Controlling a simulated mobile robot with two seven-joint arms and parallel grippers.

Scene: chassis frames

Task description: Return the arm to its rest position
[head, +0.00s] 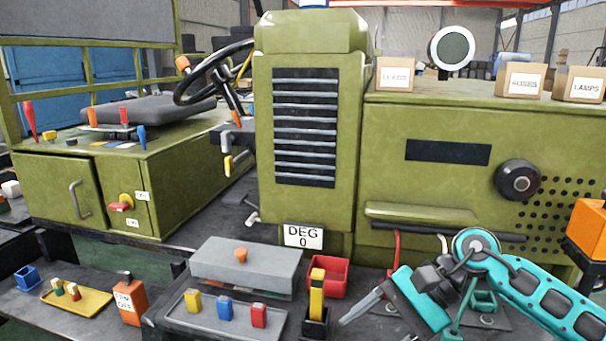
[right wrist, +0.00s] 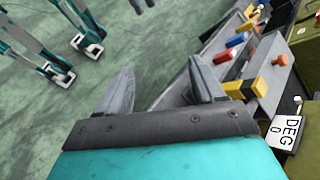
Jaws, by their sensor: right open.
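My right arm (head: 545,295), teal, comes in from the lower right in the head view. Its gripper (head: 362,306) points left and down above the front bench, to the right of the yellow-handled tool in its black holder. In the right wrist view the gripper (right wrist: 160,76) is open, with its two grey fingers apart and nothing between them. My left gripper is in neither view.
A red bin (head: 327,276) and the yellow-handled tool (head: 317,292) stand left of the gripper. A grey tray (head: 205,327) holds coloured blocks. The green machine front (head: 440,170), with a black knob (head: 519,180), rises behind. Grey-green floor (right wrist: 35,125) lies open beyond the bench edge.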

